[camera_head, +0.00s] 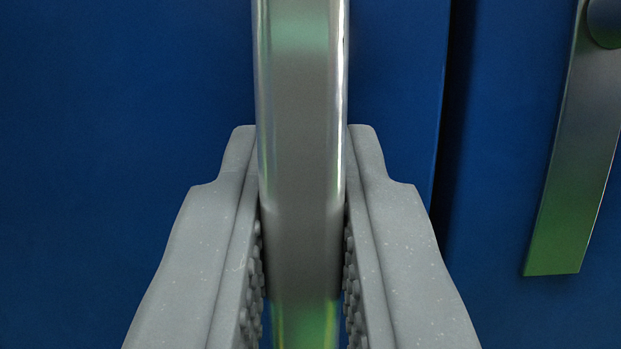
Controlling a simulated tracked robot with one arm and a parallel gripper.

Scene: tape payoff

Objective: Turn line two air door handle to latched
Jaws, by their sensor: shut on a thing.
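A shiny metal door handle (300,90) runs upright through the middle of the head view, in front of a blue door panel (130,90). My gripper (302,165) has its two grey fingers on either side of the handle, shut on it. The handle's upper end lies beyond the top of the picture, and its lower end runs out of the bottom between the fingers. No marking shows which line the handle belongs to or where its latched position is.
A dark vertical gap (455,110) parts the blue panel from another blue panel at the right. A second flat metal handle (575,170) hangs there, slightly tilted, with a round pivot (606,20) at its top. It stands apart from my right finger.

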